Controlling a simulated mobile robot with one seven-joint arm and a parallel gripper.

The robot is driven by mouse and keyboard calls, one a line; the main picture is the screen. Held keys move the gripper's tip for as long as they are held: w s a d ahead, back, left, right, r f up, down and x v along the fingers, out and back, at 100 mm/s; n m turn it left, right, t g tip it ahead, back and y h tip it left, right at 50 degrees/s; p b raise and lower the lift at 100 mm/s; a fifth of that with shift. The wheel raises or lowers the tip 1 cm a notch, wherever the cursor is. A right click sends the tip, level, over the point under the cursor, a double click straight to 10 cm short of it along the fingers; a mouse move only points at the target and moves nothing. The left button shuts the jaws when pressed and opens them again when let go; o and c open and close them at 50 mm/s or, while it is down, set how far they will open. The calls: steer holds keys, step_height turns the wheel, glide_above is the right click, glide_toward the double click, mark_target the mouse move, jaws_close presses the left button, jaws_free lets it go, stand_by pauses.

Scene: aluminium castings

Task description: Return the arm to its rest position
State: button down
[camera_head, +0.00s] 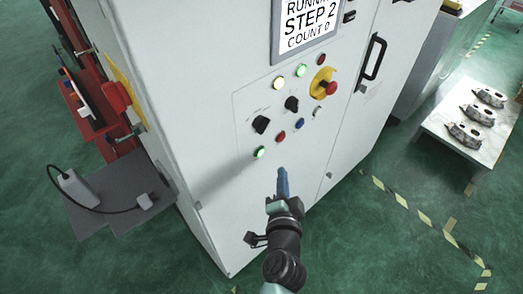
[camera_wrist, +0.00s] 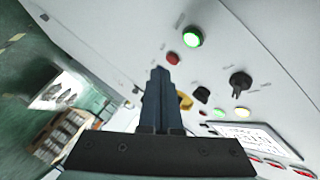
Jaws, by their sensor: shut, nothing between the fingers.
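My gripper (camera_head: 283,172) is in front of the white control cabinet (camera_head: 215,120), below its panel of buttons. Its fingers are together with nothing between them. In the wrist view my gripper (camera_wrist: 159,72) points at the cabinet face, near a red button (camera_wrist: 173,58) and a lit green button (camera_wrist: 193,37). In the head view the lit green button (camera_head: 260,152) is up and to the left of the fingertips. I cannot tell whether the fingertips touch the cabinet.
The cabinet screen (camera_head: 308,22) reads STEP 2, COUNT 0. A red-and-yellow emergency stop (camera_head: 330,88) and a black door handle (camera_head: 375,57) stick out. A light table (camera_head: 437,113) with several castings (camera_head: 470,135) stands right. A grey shelf (camera_head: 120,211) juts out left. Floor is open at lower right.

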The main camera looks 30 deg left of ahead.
steer(key=w+d+r+n+t+b, duration=0.1)
steer(key=w+d+r+n+t, duration=0.1)
steer(key=r, duration=0.7)
steer(key=w+d+r+n+t, duration=0.1)
steer(key=r+t, duration=0.1)
steer(key=r, duration=0.8)
steer(key=w+d+r+n+t+b, duration=0.1)
steer(key=w+d+r+n+t, duration=0.1)
steer(key=r, duration=0.7)
steer(key=s+d+r+t+h, duration=0.2)
steer(key=s+r, duration=0.3)
steer(key=r, duration=0.3)
steer(key=s+d+r+n+t+h+b, duration=0.1)
steer(key=s+d+r+t+h, duration=0.1)
steer(key=r, duration=0.7)
steer(key=s+d+r+t+h+b, duration=0.1)
steer(key=s+d+r+t+h, duration=0.1)
steer(key=s+d+r, duration=0.3)
steer(key=s+r+t, duration=0.1)
steer(key=s+r, duration=0.2)
steer(key=r, duration=0.1)
steer(key=shift+s+d+r+t+h, duration=0.2)
steer(key=shift+s+d+t+h, duration=0.1)
steer(key=shift+d+h, duration=0.1)
